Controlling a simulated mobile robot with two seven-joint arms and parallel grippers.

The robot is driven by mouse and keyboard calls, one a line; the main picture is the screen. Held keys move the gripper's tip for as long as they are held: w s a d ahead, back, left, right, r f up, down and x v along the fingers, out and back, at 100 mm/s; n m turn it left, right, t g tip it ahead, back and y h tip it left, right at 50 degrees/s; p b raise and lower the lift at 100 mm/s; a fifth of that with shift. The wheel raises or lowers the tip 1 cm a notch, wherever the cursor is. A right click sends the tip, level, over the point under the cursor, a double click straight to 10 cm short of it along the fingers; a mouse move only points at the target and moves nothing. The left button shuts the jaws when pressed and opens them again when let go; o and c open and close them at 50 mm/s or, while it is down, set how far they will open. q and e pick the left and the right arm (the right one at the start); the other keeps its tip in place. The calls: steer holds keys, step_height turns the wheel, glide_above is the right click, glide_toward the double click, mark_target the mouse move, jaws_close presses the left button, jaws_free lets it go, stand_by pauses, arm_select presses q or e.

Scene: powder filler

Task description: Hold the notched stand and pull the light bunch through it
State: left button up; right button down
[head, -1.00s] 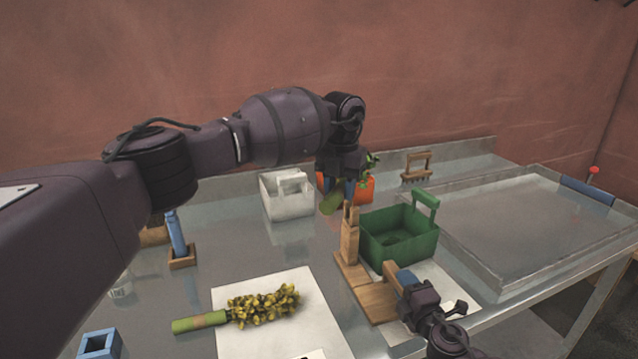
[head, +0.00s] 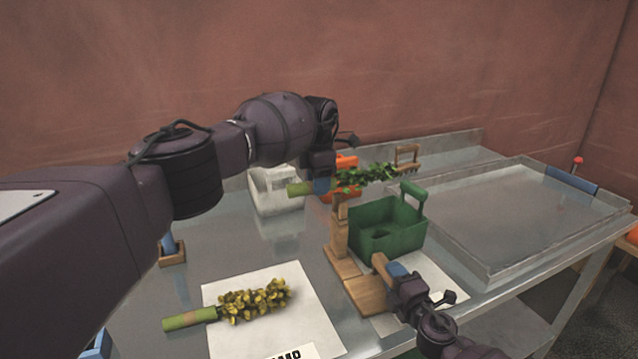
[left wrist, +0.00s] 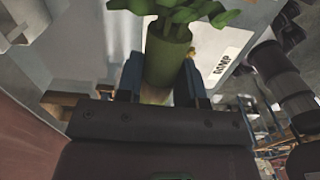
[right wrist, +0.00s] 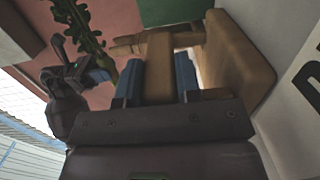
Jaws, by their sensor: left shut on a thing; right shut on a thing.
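The wooden notched stand (head: 339,238) stands near the middle of the table, with a flat base and a tall post. My right gripper (head: 392,270) is shut on the stand's handle at the front right; the right wrist view shows the wood between its fingers (right wrist: 160,80). My left gripper (head: 322,186) is shut on the light-green stem of a green-leaved bunch (head: 365,178). The bunch lies roughly level, leaves to the right, above and behind the post. It appears clear of the notch, which is too small to see. The left wrist view shows the stem (left wrist: 168,55) between the fingers.
A green basket (head: 385,230) stands right beside the post. A white basket (head: 278,190) and an orange one (head: 348,163) stand behind. A yellow-leaved bunch (head: 255,300) lies on white paper (head: 290,335) in front. A clear-walled tray (head: 520,215) fills the right side.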

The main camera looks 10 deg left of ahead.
arm_select(q)
steer(key=shift+f, duration=0.1)
stand_by(0.4)
steer(key=shift+f, duration=3.45)
steer(key=s+a, duration=0.3)
steer(key=a, duration=0.3)
steer(key=s+a, duration=0.4)
steer(key=a, duration=0.3)
steer(key=shift+a, duration=0.2)
stand_by(0.5)
steer(key=shift+a, duration=0.1)
steer(key=shift+r, duration=0.1)
stand_by(0.5)
step_height(320, 180, up, 7)
steer(key=s+a, duration=0.1)
steer(key=shift+a, duration=0.4)
stand_by(0.4)
